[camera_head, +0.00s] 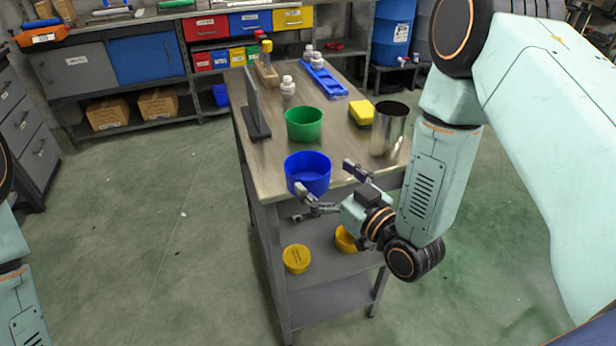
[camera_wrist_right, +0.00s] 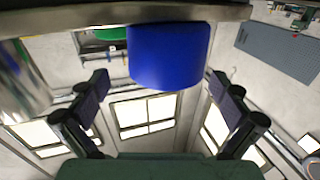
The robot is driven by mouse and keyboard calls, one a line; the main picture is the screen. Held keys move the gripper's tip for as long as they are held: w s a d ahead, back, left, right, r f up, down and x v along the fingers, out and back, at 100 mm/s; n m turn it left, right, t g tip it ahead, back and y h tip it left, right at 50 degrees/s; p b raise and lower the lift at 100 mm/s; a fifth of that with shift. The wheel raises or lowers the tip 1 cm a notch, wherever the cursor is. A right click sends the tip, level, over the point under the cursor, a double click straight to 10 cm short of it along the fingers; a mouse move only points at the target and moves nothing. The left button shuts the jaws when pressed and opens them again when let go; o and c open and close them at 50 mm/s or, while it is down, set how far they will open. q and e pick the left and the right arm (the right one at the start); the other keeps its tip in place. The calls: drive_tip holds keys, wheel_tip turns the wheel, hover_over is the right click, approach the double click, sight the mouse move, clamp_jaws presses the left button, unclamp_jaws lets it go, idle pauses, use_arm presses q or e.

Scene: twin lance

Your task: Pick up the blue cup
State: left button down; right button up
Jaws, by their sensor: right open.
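The blue cup (camera_head: 308,180) stands upright at the near end of the metal table (camera_head: 262,178). My right gripper (camera_head: 328,182) is open, and its fingertips reach toward the cup's near right side. In the right wrist view, the blue cup (camera_wrist_right: 168,60) lies ahead, in line with the gap between the spread fingers of the right gripper (camera_wrist_right: 160,84). Nothing is held in that gap. I cannot tell whether a fingertip touches the cup. My left gripper is out of view; only part of my left arm shows at the left edge.
A green cup (camera_head: 304,124) stands behind the blue one. A metal cylinder (camera_head: 388,130) and a yellow sponge (camera_head: 361,112) are to the right. A dark upright plate (camera_head: 254,105) stands at the left edge. Yellow containers (camera_head: 296,259) sit on the lower shelf.

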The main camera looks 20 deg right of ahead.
sight(296, 158)
drive_tip(key=w+a, duration=0.2)
drive_tip(key=w, duration=0.1)
drive_tip(key=shift+a+r, duration=0.1)
drive_tip(key=shift+a, duration=0.15)
drive_tip(key=shift+w, duration=0.3)
drive_tip(key=shift+w+d, duration=0.2)
drive_tip(key=shift+d, duration=0.05)
drive_tip(key=shift+s+a, duration=0.1)
drive_tip(key=shift+a, duration=0.1)
drive_tip(key=c, duration=0.3)
drive_tip(key=shift+d, duration=0.15)
drive_tip(key=c, duration=0.6)
drive_tip(key=shift+c, duration=0.7)
